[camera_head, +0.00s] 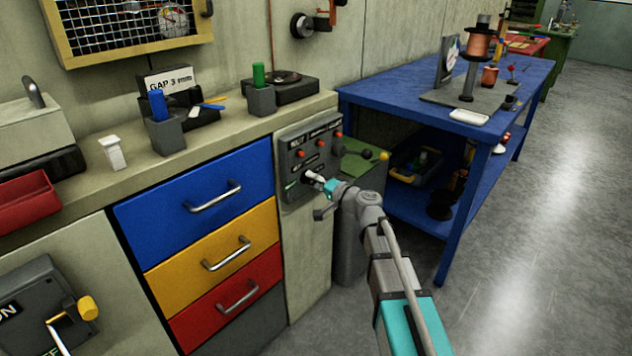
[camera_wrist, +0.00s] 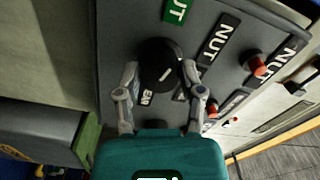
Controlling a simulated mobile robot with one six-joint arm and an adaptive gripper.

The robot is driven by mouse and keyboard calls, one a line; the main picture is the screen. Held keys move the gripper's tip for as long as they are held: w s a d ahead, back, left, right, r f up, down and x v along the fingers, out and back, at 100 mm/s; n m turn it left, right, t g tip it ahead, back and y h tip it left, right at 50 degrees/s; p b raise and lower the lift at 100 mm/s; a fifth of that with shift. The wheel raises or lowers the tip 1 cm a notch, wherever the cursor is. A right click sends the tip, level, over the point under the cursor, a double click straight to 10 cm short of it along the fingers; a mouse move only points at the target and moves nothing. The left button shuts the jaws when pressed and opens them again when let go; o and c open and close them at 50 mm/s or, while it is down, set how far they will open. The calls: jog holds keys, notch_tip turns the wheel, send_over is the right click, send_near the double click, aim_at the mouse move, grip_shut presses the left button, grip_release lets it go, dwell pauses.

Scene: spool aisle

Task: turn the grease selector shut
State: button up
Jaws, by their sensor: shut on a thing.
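The grease selector is a round black knob (camera_wrist: 160,62) with a white pointer line, on a grey panel (camera_head: 300,158) at the right end of the counter. In the wrist view my gripper (camera_wrist: 164,84) has one finger on each side of the knob and is shut on it. In the head view my gripper (camera_head: 316,178) reaches the lower part of the panel and mostly covers the knob.
Red buttons (camera_wrist: 257,65) sit on the panel close to the fingers. Blue, yellow and red drawers (camera_head: 197,200) are left of it. A blue table (camera_head: 400,90) with a spool stand is at the right. Grey floor (camera_head: 540,240) is clear at the right.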

jog(key=shift+a+n, duration=0.15)
jog(key=shift+n, duration=1.25)
jog(key=o, duration=1.2)
jog(key=shift+c, duration=0.2)
jog(key=v, duration=1.2)
jog(key=shift+s+f, duration=0.1)
